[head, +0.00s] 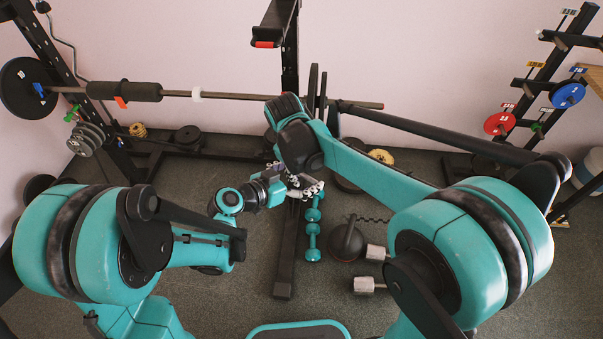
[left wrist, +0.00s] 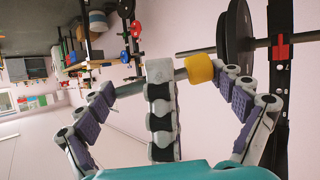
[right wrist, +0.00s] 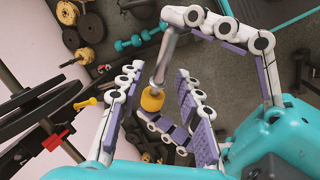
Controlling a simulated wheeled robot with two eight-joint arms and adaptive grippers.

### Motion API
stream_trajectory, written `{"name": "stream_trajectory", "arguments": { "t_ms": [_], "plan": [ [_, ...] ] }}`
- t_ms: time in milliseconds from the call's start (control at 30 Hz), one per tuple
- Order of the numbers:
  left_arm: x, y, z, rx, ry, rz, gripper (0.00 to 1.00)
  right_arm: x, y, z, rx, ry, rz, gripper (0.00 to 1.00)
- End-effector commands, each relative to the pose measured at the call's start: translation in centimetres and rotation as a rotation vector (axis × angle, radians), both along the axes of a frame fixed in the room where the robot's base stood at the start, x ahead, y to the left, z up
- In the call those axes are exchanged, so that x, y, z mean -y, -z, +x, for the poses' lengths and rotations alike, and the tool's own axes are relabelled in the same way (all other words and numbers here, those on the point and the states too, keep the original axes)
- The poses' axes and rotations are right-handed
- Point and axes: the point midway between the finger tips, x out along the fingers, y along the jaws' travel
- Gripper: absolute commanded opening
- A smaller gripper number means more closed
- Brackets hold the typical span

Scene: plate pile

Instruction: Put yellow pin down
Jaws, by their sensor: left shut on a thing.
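The yellow pin (left wrist: 200,69) has a yellow knob and a grey metal shaft. In the left wrist view the knob is beside the right fingertip and the shaft runs left behind the middle finger. My left gripper (left wrist: 165,80) is shut on the pin. In the right wrist view the knob (right wrist: 152,100) hangs at the lower end of the shaft, whose upper end is at my left gripper's fingers. My right gripper (right wrist: 158,88) is open, its fingers spread around the knob with visible gaps. In the head view the hands are small and partly hidden by my right arm.
A barbell (head: 240,95) lies across the rack behind the hands. Teal dumbbells (head: 313,240), a kettlebell (head: 347,242) and grey dumbbells (head: 369,285) are on the floor below. A rack upright (head: 290,50) stands close behind. Small yellow parts (right wrist: 86,103) are on the rack beside black plates (right wrist: 45,108).

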Motion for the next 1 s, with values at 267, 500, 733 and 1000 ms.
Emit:
{"name": "stream_trajectory", "arguments": {
  "t_ms": [267, 500, 733, 1000],
  "plan": [
    [-0.1, 0.0, 0.1, 0.002, -0.004, 0.0, 0.58, 0.0, -0.9, -0.2, -0.001, 0.001, -0.002, 0.35],
    [-0.1, 0.0, 0.1, 0.002, -0.005, 0.001, 0.58, -0.7, -5.7, -0.9, -0.001, 0.0, -0.001, 0.35],
    [-0.1, 0.0, 0.2, 0.002, -0.005, 0.001, 0.58, -1.4, -10.0, -1.4, -0.001, 0.0, -0.001, 0.35],
    [-0.2, 0.0, 0.2, 0.002, -0.005, 0.001, 0.58, -0.7, -11.8, -2.3, 0.018, 0.028, 0.016, 0.35]
  ]
}}
